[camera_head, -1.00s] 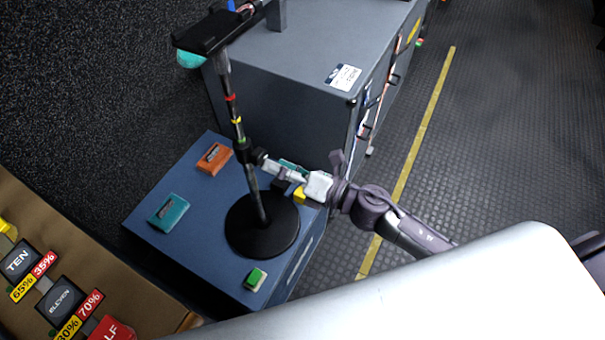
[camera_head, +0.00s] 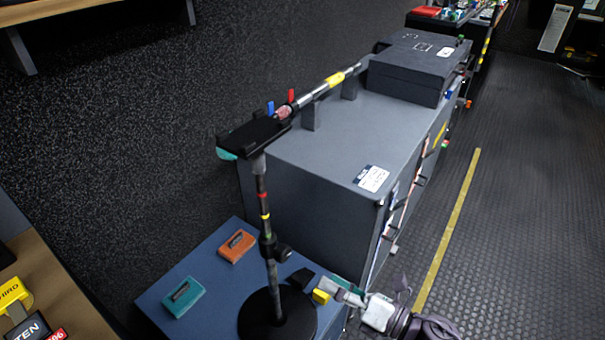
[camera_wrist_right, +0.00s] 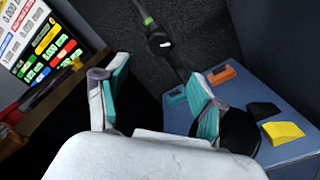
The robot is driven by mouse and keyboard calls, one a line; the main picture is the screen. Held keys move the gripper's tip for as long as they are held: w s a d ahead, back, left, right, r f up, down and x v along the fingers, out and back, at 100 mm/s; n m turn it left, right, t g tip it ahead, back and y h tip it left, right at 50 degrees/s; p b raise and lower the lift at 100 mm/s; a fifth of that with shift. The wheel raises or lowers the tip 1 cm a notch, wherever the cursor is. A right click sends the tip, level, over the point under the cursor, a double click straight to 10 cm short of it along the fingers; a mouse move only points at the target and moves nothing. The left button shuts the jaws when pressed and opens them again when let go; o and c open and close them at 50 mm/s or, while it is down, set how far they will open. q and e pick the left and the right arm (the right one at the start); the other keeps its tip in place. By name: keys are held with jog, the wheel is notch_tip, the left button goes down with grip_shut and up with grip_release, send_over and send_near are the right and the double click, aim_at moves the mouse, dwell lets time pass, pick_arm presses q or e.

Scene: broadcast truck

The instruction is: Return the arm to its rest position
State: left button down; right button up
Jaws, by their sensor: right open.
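My right gripper (camera_head: 343,291) is low in the head view, to the right of a stand's pole and beside a yellow block (camera_head: 320,296). In the right wrist view its two teal-padded fingers (camera_wrist_right: 160,75) are spread apart with nothing between them. My right arm comes in from the bottom edge, and most of it is out of the picture. My left arm and gripper are not in view.
The stand (camera_head: 262,203) rises from a blue case (camera_head: 218,290). Teal (camera_head: 183,297), orange (camera_head: 236,246) and black (camera_head: 300,278) blocks lie around its base. A large grey case (camera_head: 310,165) stands behind. The floor (camera_head: 500,240) at right is clear.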

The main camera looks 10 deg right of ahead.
jog(key=s+d+f+m+g+h+p, duration=0.15)
jog(key=d+f+m+h, duration=0.4)
jog(key=f+m, duration=0.55)
jog(key=s+d+f+m+h+p, duration=0.15)
jog(key=d+f+m+h, duration=0.45)
jog(key=f, duration=0.9)
jog(key=s+d+f+m+g, duration=0.2)
jog(key=s+f+m+g, duration=0.2)
jog(key=s+f+m, duration=0.55)
jog(key=s+a+f+m+g+p, duration=0.1)
jog(key=s+f+m+g, duration=0.2)
jog(key=s, duration=0.8)
jog(key=s+a+f+m+g+h+p, duration=0.1)
jog(key=s+a+f+m+g, duration=0.1)
jog(key=s+f, duration=0.4)
jog(key=s+m+g, duration=0.1)
jog(key=s, duration=0.3)
jog(key=shift+s+f, duration=0.2)
jog(key=shift+s, duration=0.2)
jog(key=shift+a, duration=0.1)
